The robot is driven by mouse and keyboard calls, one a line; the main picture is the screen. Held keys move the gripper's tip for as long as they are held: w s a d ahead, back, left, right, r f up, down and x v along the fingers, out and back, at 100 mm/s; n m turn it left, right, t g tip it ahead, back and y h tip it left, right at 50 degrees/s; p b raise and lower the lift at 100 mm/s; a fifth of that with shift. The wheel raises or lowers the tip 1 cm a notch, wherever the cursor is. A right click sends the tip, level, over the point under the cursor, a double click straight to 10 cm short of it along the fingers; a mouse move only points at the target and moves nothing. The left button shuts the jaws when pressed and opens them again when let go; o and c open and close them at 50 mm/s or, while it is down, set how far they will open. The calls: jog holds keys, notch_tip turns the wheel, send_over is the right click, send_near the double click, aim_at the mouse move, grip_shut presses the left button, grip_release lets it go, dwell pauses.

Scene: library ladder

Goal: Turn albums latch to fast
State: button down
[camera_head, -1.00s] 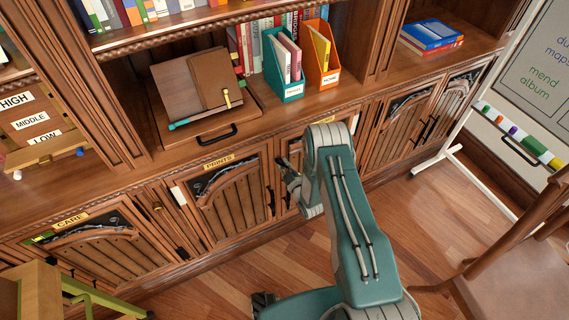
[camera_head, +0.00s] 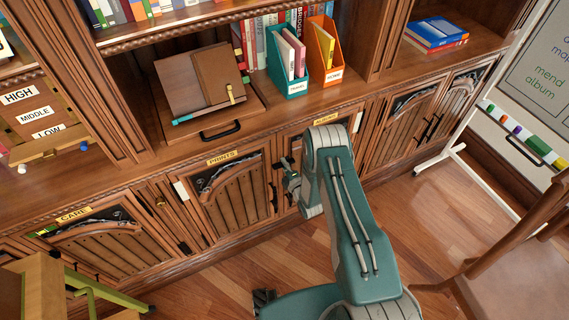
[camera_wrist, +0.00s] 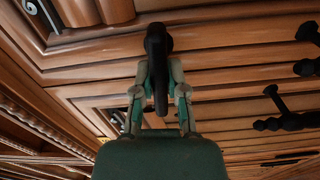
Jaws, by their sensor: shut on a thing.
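The albums door, with its yellow label (camera_head: 326,121), is in the lower cabinet row, mostly hidden behind my arm in the head view. My gripper (camera_head: 291,182) is at the left side of this door. In the wrist view, my gripper (camera_wrist: 160,98) has its two fingers closed on either side of a dark latch lever (camera_wrist: 157,45). The lever runs lengthwise between the fingers and sticks out beyond them. In the head view the latch is too small and covered to read its position.
The prints door (camera_head: 234,195) is just left, and another pair of doors (camera_head: 412,125) is right. A drawer handle (camera_head: 220,131) juts out above. A whiteboard stand (camera_head: 465,165) and brown chair (camera_head: 500,250) are right. A wooden piece (camera_head: 45,285) is at lower left.

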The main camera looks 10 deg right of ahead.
jog(key=shift+s+a+f+n, duration=0.2)
jog(key=shift+f+n, duration=0.2)
jog(key=shift+n, duration=0.2)
jog(key=c, duration=0.7)
grip_release()
jog(key=shift+o, duration=0.2)
jog(key=shift+w+r, duration=0.1)
jog(key=v, duration=1.2)
